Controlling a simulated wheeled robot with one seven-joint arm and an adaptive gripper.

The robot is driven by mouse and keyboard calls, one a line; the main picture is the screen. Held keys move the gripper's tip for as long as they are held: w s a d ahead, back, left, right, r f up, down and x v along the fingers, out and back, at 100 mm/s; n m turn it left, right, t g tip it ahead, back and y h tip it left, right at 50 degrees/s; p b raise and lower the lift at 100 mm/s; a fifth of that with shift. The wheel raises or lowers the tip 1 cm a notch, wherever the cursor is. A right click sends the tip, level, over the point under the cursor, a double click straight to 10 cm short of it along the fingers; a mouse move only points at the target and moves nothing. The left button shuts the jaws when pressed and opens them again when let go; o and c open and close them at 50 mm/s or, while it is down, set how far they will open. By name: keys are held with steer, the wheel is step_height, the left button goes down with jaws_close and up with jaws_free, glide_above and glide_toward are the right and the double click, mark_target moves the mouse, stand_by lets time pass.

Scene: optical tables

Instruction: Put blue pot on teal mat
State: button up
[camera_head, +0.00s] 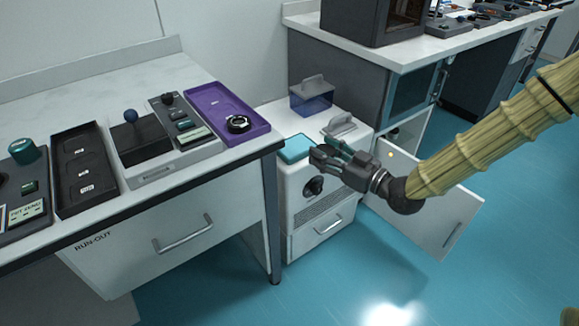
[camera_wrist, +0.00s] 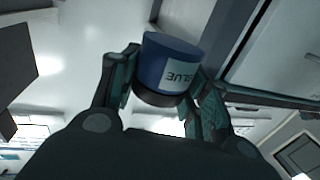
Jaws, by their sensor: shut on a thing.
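The blue pot (camera_wrist: 168,62) shows in the wrist view between the two fingers of my gripper (camera_wrist: 165,88). It is a short blue cylinder with a dark band and a pale label reading BLUE, which appears upside down. My gripper is shut on its sides. In the head view my gripper (camera_head: 325,150) is over the white cabinet's front part; I cannot make out the pot there. A teal square that looks like the teal mat (camera_head: 294,148) lies on the cabinet's front left corner, just left of the fingertips. I cannot tell the gripper's exact height above it.
The white cabinet (camera_head: 313,237) has a dark knob and a drawer. A blue see-through box (camera_head: 312,98) and a grey handled piece (camera_head: 340,126) are behind the gripper on its top. A purple tray (camera_head: 215,108) sits on the left table. An open white door (camera_head: 435,220) is at the right.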

steer(key=b, duration=0.2)
steer(key=f+n+g+y+b, duration=0.1)
steer(key=b, duration=0.1)
steer(key=shift+a+f+g, duration=0.15)
steer(key=shift+f+g, duration=0.15)
steer(key=f+n+g+y+b, duration=0.1)
steer(key=b, duration=0.2)
steer(key=shift+b, duration=0.35)
steer(key=shift+d+f+n+g+b, duration=0.1)
steer(key=shift+d+n+g+b, duration=0.2)
steer(key=shift+b, duration=0.4)
steer(key=w+a+b, duration=0.2)
steer(key=w+a, duration=0.1)
steer(key=w, duration=0.1)
steer(key=w+a+f+b, duration=0.1)
steer(key=w+a+b, duration=0.1)
steer(key=w+a, duration=0.1)
steer(key=w+a+b, duration=0.1)
steer(key=w+a, duration=0.2)
steer(key=w, duration=0.2)
steer(key=shift+w+f+b, duration=0.2)
steer(key=shift+f+b, duration=0.1)
steer(key=shift+b, duration=0.1)
steer(key=shift+w+a+f+b, duration=0.15)
steer(key=shift+f+b, duration=0.1)
steer(key=shift+f, duration=0.5)
steer(key=shift+w+f+b, duration=0.1)
steer(key=shift+f+b, duration=0.15)
steer(key=shift+f, duration=0.45)
steer(key=shift+f, duration=0.25)
